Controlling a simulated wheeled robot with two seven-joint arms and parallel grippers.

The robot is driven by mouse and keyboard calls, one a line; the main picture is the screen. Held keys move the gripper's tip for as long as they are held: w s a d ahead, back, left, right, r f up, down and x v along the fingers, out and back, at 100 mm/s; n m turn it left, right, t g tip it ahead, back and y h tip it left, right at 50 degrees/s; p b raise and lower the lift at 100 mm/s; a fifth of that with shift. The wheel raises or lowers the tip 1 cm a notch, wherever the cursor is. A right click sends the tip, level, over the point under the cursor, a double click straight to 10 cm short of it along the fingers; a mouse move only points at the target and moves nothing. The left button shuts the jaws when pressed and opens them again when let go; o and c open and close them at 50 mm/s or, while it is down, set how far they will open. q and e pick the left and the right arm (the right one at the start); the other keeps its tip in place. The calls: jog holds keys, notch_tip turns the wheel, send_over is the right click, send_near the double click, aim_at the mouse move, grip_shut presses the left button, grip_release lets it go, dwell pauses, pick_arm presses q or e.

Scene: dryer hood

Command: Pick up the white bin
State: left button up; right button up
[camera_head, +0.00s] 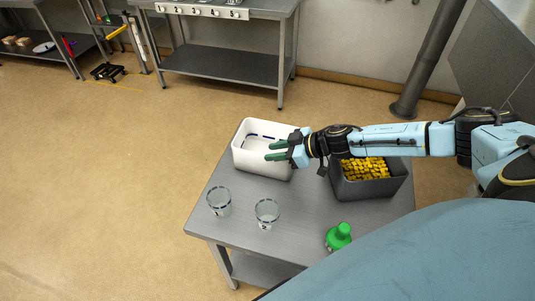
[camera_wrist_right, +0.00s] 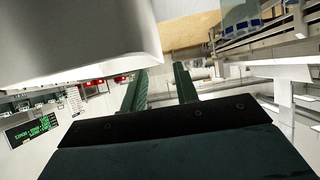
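The white bin (camera_head: 262,163) stands upright on the metal table, at its far left part. Its open top shows a white inside with dark marks. My right gripper (camera_head: 276,151) reaches in from the right, and its green fingers overlap the right part of the bin in the head view. In the right wrist view the two fingers (camera_wrist_right: 160,88) are apart with nothing between them. The bin's pale wall (camera_wrist_right: 75,40) fills the upper left there, close to the left finger; I cannot tell whether they touch. My left gripper is not in view.
A dark grey bin (camera_head: 370,188) of yellow pieces stands right of the white bin, under my right forearm. Two clear glasses (camera_head: 219,202) (camera_head: 267,213) and a green bottle (camera_head: 339,236) stand nearer on the table (camera_head: 300,222). The floor left of the table is clear.

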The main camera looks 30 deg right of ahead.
jog(key=b+x, duration=0.2)
jog(key=x, duration=0.1)
jog(key=shift+w+f, duration=0.1)
jog(key=shift+f, duration=0.3)
jog(key=shift+w+a+f, duration=0.15)
jog(key=shift+w+a, duration=0.05)
jog(key=shift+w, duration=0.05)
grip_shut()
dwell(0.9)
